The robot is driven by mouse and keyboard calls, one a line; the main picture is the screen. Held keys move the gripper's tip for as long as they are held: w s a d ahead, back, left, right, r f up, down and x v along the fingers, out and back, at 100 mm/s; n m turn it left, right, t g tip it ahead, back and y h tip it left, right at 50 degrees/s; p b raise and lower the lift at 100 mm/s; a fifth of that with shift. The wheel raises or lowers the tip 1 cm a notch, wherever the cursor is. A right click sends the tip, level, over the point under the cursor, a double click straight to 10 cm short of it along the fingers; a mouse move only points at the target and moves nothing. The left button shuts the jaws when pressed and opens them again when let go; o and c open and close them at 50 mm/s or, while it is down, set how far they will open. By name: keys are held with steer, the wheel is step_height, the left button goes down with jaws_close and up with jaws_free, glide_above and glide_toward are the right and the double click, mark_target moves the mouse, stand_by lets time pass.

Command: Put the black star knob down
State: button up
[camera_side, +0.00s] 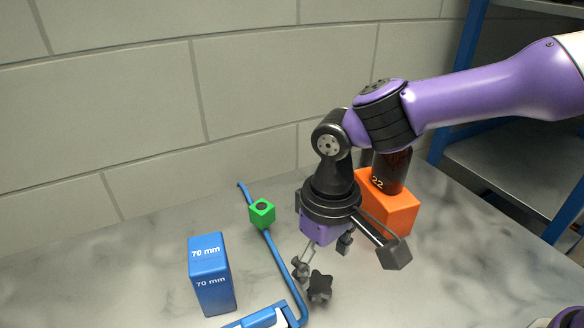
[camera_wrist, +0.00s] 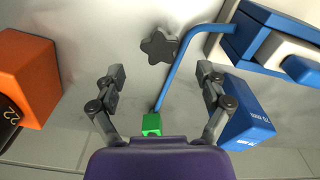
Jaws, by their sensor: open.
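The black star knob (camera_side: 320,286) lies on the marbled grey table, just beyond my fingertips in the side view. In the wrist view the knob (camera_wrist: 159,47) lies apart from both fingers, near the blue bent rod. My gripper (camera_side: 322,256) points down above the table and is open and empty. In the wrist view its two fingers (camera_wrist: 160,74) are spread wide with nothing between their tips.
A blue 70 mm block (camera_side: 211,278) stands left. A green cube (camera_side: 262,213) sits on the blue rod (camera_side: 284,264), which joins a blue holder (camera_side: 262,318). An orange block (camera_side: 398,217) with a dark amber bottle (camera_side: 390,172) stands behind my gripper.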

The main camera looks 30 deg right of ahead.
mark_target(322, 285)
step_height(322, 285, up, 6)
steer(key=s+d+r+m+t, duration=0.15)
steer(key=d+r, duration=0.35)
steer(key=d, duration=0.7)
steer(key=s+d+m+t, duration=0.1)
steer(key=s+d+t, duration=0.3)
steer(key=d, duration=0.4)
steer(key=shift+s+d+f, duration=0.15)
steer(key=shift+s, duration=0.45)
steer(key=shift+o, duration=0.5)
steer(key=shift+s+d+f+m, duration=0.15)
steer(key=shift+s+d+m, duration=0.1)
steer(key=shift+s+d, duration=0.1)
steer(key=shift+w, duration=0.1)
